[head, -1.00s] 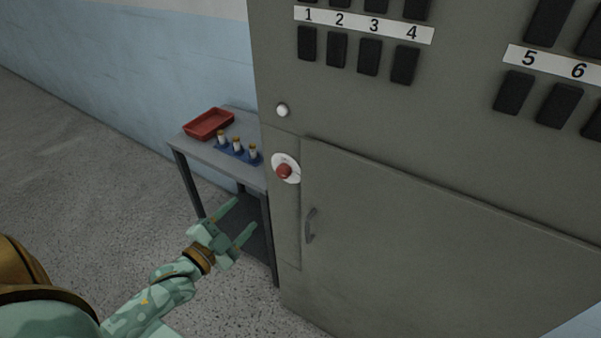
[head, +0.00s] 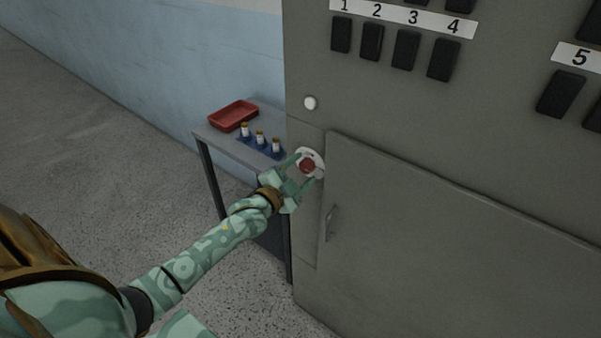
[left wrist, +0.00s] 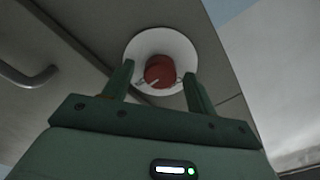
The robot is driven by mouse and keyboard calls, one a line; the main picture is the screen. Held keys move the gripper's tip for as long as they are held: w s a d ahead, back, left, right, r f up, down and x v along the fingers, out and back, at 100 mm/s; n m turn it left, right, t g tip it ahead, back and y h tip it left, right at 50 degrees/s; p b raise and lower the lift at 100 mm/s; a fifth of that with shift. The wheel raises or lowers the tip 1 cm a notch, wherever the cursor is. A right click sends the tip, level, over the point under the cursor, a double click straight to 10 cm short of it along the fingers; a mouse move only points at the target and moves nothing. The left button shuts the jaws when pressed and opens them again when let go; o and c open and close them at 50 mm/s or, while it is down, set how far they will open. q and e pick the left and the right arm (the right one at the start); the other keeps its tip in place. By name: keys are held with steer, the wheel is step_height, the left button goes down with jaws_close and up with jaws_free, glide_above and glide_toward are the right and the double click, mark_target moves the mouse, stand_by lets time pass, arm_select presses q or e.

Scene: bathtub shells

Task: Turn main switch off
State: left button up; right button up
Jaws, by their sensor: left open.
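The main switch is a red round knob (head: 307,166) on a white disc on the grey cabinet's front, left of the door. In the left wrist view the red knob (left wrist: 160,71) shows a pale pointer line toward the lower left, with the white disc (left wrist: 160,47) around it. My left gripper (head: 302,170) is open, with its fingers toward the disc, one on each side of the knob as seen. In the left wrist view my left gripper (left wrist: 160,85) has the knob between and just beyond its fingertips. I cannot tell whether they touch it. My right gripper is not in view.
The grey cabinet (head: 420,240) has a door with a handle (head: 330,223), a white round lamp (head: 310,103) and black switches above. A small table (head: 215,138) at left holds a red tray (head: 233,115) and several small bottles. Open floor lies left.

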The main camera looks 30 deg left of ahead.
arm_select(q)
steer(key=c, duration=1)
